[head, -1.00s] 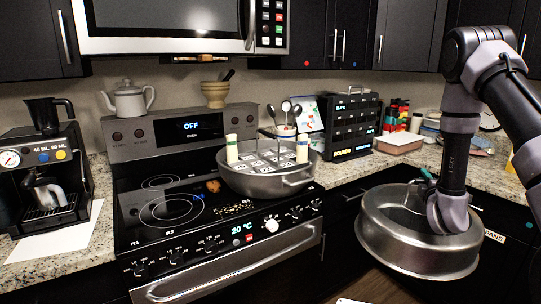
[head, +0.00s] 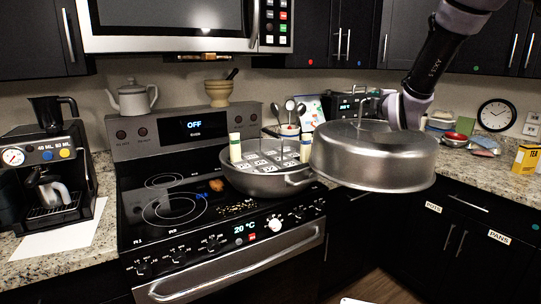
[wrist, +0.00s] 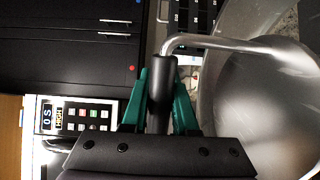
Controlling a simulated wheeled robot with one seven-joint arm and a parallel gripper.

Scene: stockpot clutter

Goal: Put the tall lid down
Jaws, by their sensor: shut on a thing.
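The tall lid (head: 375,160) is a large domed metal cover. It hangs level in the air, just right of the stockpot in the head view, hiding the counter behind it. My gripper (wrist: 161,95) is shut on the lid's handle, with a green finger on each side of its dark grip in the wrist view. The lid's bright dome (wrist: 265,105) fills the right of that view. The wide metal stockpot (head: 262,187) stands uncovered on the right of the stove, with a panel of pale squares across its top. The lid overlaps its right handle in the picture.
The left burners (head: 170,208) are clear.

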